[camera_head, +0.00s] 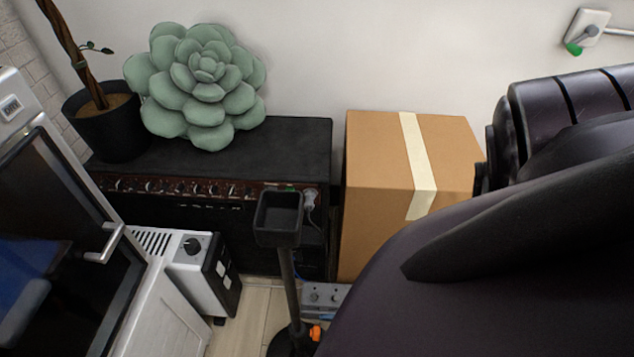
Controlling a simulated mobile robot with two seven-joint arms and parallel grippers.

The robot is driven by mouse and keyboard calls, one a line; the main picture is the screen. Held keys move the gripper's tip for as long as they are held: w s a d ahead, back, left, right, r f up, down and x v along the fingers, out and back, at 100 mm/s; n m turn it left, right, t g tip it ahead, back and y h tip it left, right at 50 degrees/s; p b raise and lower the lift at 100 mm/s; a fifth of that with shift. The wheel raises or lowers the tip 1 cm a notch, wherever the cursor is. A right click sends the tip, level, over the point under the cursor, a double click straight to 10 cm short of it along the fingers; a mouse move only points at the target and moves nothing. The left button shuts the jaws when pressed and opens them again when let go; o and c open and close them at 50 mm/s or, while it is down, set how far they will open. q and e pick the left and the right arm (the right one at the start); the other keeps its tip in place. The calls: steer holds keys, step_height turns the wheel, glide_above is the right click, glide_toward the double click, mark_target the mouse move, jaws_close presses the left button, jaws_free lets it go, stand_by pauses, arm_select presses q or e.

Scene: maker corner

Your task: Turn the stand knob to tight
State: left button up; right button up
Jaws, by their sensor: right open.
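A dark stand has a slim upright pole (289,285), a square open tray-like head (278,218) and a dark foot at the bottom edge. A small orange part (315,333), likely the stand knob, shows low beside the pole near the foot. Its turned position cannot be read. My dark right arm (470,265) fills the lower right, its edge close to the orange part in the picture. My right gripper is open, but its fingertips cannot be made out, nor whether they touch the knob. My left gripper is out of view.
A black amplifier (215,265) carries a potted plant (118,125) and a green succulent cushion (203,85). A taped cardboard box (376,160) stands right of it. A grey box with sockets (323,296) lies behind the knob. White machines stand left; a little floor (255,308) is clear.

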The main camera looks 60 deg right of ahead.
steer(key=shift+x, duration=1.25)
steer(key=c, duration=0.9)
